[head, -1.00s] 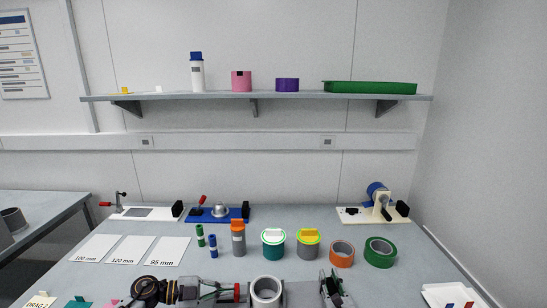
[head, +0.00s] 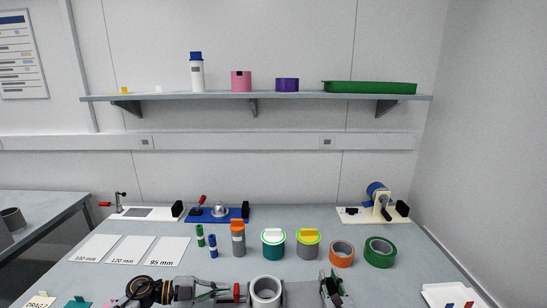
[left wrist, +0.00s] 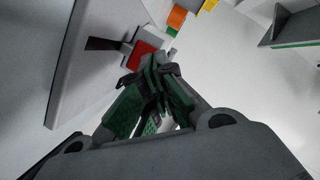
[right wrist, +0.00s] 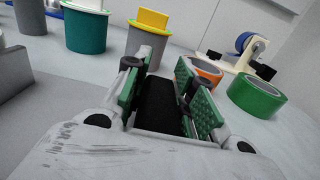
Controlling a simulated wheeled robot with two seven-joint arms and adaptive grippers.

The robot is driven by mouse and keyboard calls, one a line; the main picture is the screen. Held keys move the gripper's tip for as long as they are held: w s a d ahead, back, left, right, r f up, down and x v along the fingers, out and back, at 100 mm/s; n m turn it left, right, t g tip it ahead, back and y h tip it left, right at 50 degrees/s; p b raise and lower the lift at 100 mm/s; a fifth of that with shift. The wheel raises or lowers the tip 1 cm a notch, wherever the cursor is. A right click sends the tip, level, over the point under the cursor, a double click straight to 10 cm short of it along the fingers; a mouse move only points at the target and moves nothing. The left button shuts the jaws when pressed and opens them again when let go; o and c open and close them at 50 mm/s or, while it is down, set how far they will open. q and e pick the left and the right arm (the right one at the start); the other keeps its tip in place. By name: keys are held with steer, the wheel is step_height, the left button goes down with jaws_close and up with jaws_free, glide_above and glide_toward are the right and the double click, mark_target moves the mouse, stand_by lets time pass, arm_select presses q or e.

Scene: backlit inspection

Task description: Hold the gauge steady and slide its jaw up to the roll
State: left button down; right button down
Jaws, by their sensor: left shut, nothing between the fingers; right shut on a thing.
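The light grey roll (head: 266,290) stands at the front edge of the table in the head view, between my two grippers. A grey part of the gauge (head: 300,292) shows right of the roll. A red block (head: 237,291) lies left of it, and the left wrist view shows it with a dark bar (left wrist: 102,44). My left gripper (head: 234,290) is shut and empty, its fingertips close to the red block; I cannot tell if they touch. My right gripper (head: 328,285) is shut on a black part of the gauge (right wrist: 160,106). Most of the gauge is hidden or cut off below.
An orange tape roll (head: 341,253), a green tape roll (head: 380,252), two lidded cans (head: 273,245) (head: 307,245) and an orange-topped bottle (head: 238,239) stand behind. White cards (head: 130,250) lie left. A white tray (head: 450,295) is at front right.

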arm_select(q)
steer(key=shift+a, duration=1.25)
arm_select(e)
steer(key=shift+f, duration=0.1)
arm_select(q)
steer(key=shift+s+a, duration=0.1)
steer(key=shift+a, duration=0.05)
steer(key=v, duration=1.1)
steer(key=shift+s+a, duration=0.15)
steer(key=shift+a, duration=0.15)
steer(key=shift+r, duration=0.15)
arm_select(e)
steer(key=c, duration=1.1)
jaws_free()
steer(key=shift+s, duration=0.1)
steer(key=shift+s+d, duration=0.2)
steer(key=shift+s, duration=2.75)
steer(key=shift+s+d, duration=0.15)
steer(key=shift+s, duration=2.8)
